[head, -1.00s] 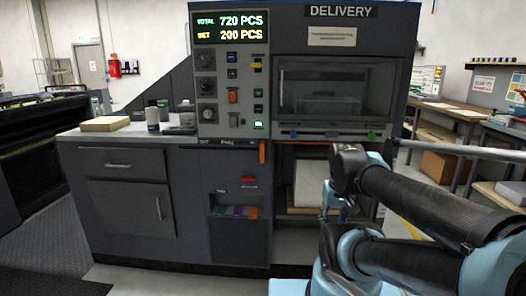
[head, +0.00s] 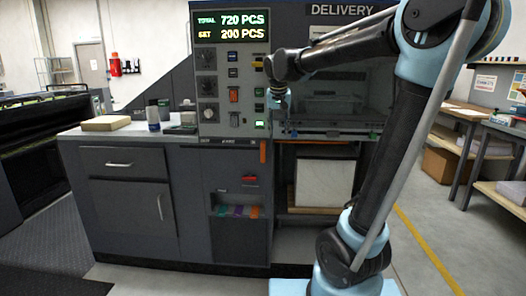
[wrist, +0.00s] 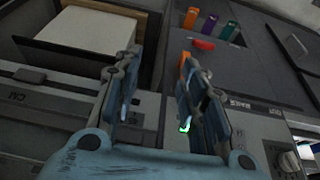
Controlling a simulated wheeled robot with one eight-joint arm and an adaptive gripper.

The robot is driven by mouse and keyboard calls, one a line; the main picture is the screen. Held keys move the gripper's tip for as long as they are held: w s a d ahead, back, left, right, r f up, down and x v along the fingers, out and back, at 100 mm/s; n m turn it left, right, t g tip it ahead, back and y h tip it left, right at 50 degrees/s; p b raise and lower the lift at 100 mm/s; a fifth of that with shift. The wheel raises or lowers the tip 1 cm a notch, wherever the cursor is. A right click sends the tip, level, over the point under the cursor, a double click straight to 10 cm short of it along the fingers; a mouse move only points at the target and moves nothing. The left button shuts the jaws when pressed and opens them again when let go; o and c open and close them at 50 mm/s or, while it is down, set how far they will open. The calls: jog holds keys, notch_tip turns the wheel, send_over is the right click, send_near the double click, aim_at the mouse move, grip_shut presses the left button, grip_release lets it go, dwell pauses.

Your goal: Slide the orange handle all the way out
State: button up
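Three handles, teal (head: 222,211), purple (head: 238,211) and orange (head: 254,212), stand side by side in a low slot of the dark cabinet. The wrist view shows the orange handle (wrist: 191,18) at the top, beside the purple one (wrist: 209,25) and the teal one (wrist: 231,31). Another orange piece (head: 263,152) hangs upright at the cabinet's edge; in the wrist view (wrist: 185,65) a finger partly hides it. My gripper (wrist: 156,75) is open and empty. In the head view my gripper (head: 282,110) is in front of the delivery unit, well above the slot.
A red handle (head: 250,180) sits above the slot. The control panel (head: 231,90) is just left of my gripper. A white stack (head: 325,183) fills the open bay below the delivery window. The floor before the cabinet is clear.

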aim_at(263, 143)
jog(key=w+a+r, duration=0.2)
jog(key=w+a, duration=0.3)
jog(key=a, duration=0.2)
jog(key=x, duration=1.1)
jog(key=w+x, duration=0.1)
jog(key=x, duration=0.5)
jog(key=shift+r, duration=0.2)
grip_shut()
